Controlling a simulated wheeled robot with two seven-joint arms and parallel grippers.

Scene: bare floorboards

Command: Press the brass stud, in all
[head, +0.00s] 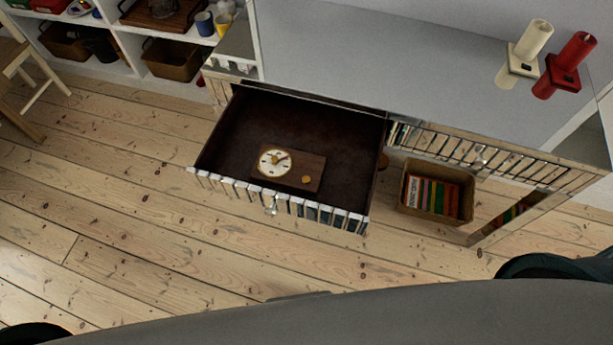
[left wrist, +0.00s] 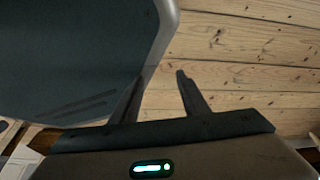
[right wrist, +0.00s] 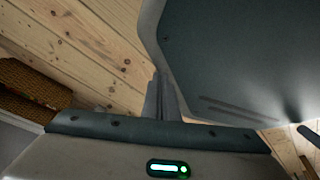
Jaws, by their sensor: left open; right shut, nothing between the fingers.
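The brass stud (head: 306,180) is a small round knob on the right part of a dark wooden box with a white clock dial (head: 275,161). The box lies face up inside an open drawer (head: 345,125) with a dark interior. Neither gripper shows in the head view, and nothing touches the stud. My left gripper (left wrist: 155,88) is open and empty, with floorboards and my own grey body behind it. My right gripper (right wrist: 162,82) is shut and empty, beside my own body over the floor.
The drawer sticks out from a grey-topped cabinet (head: 370,55). A wicker basket of books (head: 465,205) sits at its right. A cream candle (head: 533,40) and a red candle (head: 577,50) stand on top. White shelves (head: 120,55) are at upper left. Floor before the drawer is clear.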

